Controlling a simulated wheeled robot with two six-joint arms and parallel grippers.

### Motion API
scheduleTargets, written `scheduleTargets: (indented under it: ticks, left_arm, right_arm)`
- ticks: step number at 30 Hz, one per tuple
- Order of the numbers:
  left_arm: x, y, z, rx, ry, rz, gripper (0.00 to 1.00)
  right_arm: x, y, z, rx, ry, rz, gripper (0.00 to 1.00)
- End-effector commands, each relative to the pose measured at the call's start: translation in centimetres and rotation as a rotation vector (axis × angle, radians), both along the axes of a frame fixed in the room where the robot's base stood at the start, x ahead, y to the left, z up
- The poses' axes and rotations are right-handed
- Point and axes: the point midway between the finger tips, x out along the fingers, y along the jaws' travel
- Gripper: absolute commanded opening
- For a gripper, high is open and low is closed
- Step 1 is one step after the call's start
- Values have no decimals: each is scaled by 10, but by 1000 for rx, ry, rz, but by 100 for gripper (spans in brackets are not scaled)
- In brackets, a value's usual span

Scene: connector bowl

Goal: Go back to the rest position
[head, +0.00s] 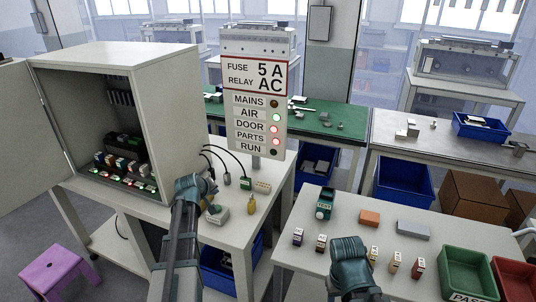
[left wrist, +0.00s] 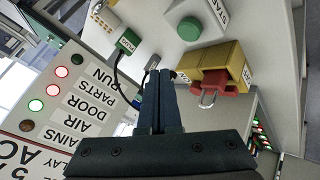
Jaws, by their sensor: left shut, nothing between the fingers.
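My left gripper (head: 203,183) is over the near edge of the white table (head: 232,222), beside the open grey cabinet (head: 165,100). In the left wrist view its fingers (left wrist: 160,82) are together with nothing between them. They point toward the table near a green connector (left wrist: 125,42) on a black cable and a yellow block with a red padlock (left wrist: 212,80). A green start button (left wrist: 190,28) is farther on. My right gripper (head: 348,245) is over the right-hand table (head: 420,265); its fingertips are hidden.
A sign panel (head: 256,90) with lamps stands behind the left gripper. Small fuse-like parts (head: 395,262), an orange block (head: 370,218) and a grey block (head: 413,229) lie near the right gripper. Green (head: 467,254) and red trays are at right. A purple stool (head: 58,268) stands at left.

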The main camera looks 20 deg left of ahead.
Motion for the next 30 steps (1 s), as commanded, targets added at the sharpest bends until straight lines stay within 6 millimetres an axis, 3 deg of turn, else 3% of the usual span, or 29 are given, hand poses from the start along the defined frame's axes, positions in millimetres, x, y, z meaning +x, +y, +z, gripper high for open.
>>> scheduleTargets:
  ticks: [2, 5, 8, 11, 15, 19, 24, 30]
  left_arm:
    - [0, -3, -1, 1, 4, -6, 0]
    - [-3, -28, -5, 11, 36, -55, 0]
    - [-13, -80, -16, 38, 111, -167, 0]
    - [-36, -148, -31, 83, 221, -326, 0]
    - [-86, -237, -49, 170, 389, -568, 0]
    - [-144, -300, -60, 267, 544, -781, 0]
    - [-212, -346, -66, 385, 708, -994, 0]
    - [-255, -364, -66, 467, 815, -1118, 0]
  right_arm:
    - [0, 0, 0, 0, 0, 0, 50]
    - [0, 0, 0, 0, 0, 0, 50]
    - [0, 0, 0, 0, 0, 0, 50]
    - [0, 0, 0, 0, 0, 0, 50]
    - [0, 0, 0, 0, 0, 0, 50]
    - [0, 0, 0, 0, 0, 0, 50]
    - [0, 0, 0, 0, 0, 0, 50]
    - [0, 0, 0, 0, 0, 0, 50]
